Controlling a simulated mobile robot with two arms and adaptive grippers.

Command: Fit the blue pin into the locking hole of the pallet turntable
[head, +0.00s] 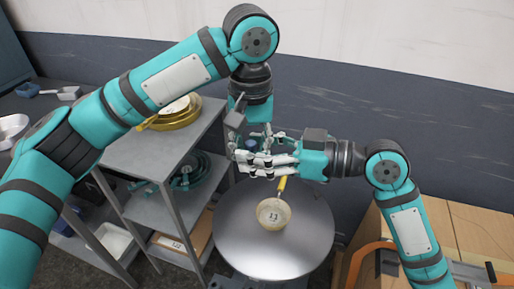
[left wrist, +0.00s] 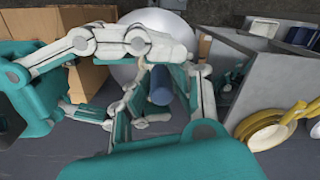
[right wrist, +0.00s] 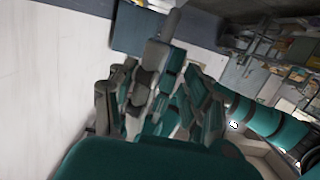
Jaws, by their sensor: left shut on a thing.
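The blue pin (left wrist: 160,86) is a short dark-blue cylinder in the left wrist view, between the fingers of my left gripper (left wrist: 158,98). In the head view a small part of the pin (head: 250,143) shows among the fingers. My left gripper points down and is shut on it. My right gripper (head: 243,158) comes in from the right, with its fingers spread open around the same spot; contact with the pin cannot be told. The pallet turntable (head: 300,245) is a round grey disc below both grippers. Its locking hole cannot be made out.
A small pan (head: 273,214) with a yellow handle lies on the turntable. A grey shelf (head: 128,168) at the left holds brass pans (head: 178,116) on top. A wooden cabinet (head: 480,222) stands at the right. A dark wall band lies close behind the grippers.

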